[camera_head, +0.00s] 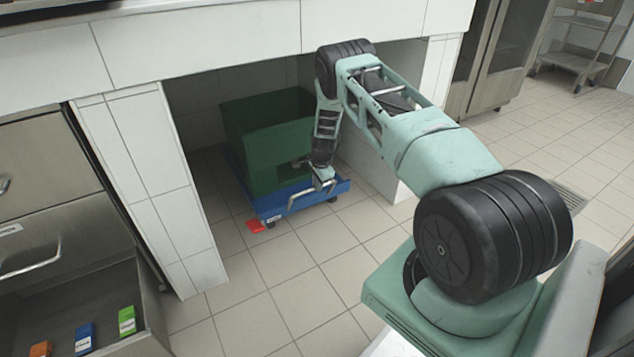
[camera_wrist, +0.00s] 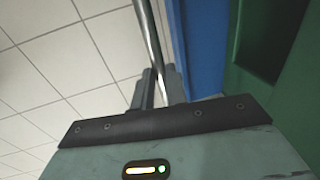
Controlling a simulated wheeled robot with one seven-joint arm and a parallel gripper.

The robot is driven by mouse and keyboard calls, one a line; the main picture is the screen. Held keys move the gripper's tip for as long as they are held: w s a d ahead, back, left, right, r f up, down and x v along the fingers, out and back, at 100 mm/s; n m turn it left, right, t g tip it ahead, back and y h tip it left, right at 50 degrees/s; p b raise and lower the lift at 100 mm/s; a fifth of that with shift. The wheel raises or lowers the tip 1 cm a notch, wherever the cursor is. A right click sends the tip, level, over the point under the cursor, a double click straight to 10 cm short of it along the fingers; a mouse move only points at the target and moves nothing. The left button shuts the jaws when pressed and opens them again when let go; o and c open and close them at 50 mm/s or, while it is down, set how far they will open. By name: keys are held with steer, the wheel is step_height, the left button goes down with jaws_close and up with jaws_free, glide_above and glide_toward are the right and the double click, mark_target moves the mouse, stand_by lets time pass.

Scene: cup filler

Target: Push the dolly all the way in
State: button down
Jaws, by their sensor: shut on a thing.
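The blue dolly (camera_head: 285,205) stands on the tiled floor in the alcove under the white tiled counter, and its front edge is near the opening. A big green crate (camera_head: 262,135) sits on it. A metal bar handle (camera_head: 296,195) runs along the dolly's front. My gripper (camera_head: 323,176) reaches down in front of the crate and is shut on this handle. In the wrist view the bar (camera_wrist: 150,35) passes between my gripper's fingers (camera_wrist: 159,88), with the dolly's blue side (camera_wrist: 205,45) and the green crate (camera_wrist: 270,40) to the right.
Tiled pillars (camera_head: 160,185) flank the alcove. The floor in front is clear. A metal cart (camera_head: 575,55) stands far right.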

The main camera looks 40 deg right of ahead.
steer(key=shift+w+d+r, duration=0.1)
steer(key=shift+w, duration=0.2)
steer(key=c, duration=1.4)
jaws_free()
steer(key=s+r+p, duration=0.3)
steer(key=r+p, duration=0.3)
steer(key=r, duration=1.1)
steer(key=shift+s+a, duration=0.2)
steer(key=shift+a, duration=0.25)
steer(key=shift+f, duration=0.1)
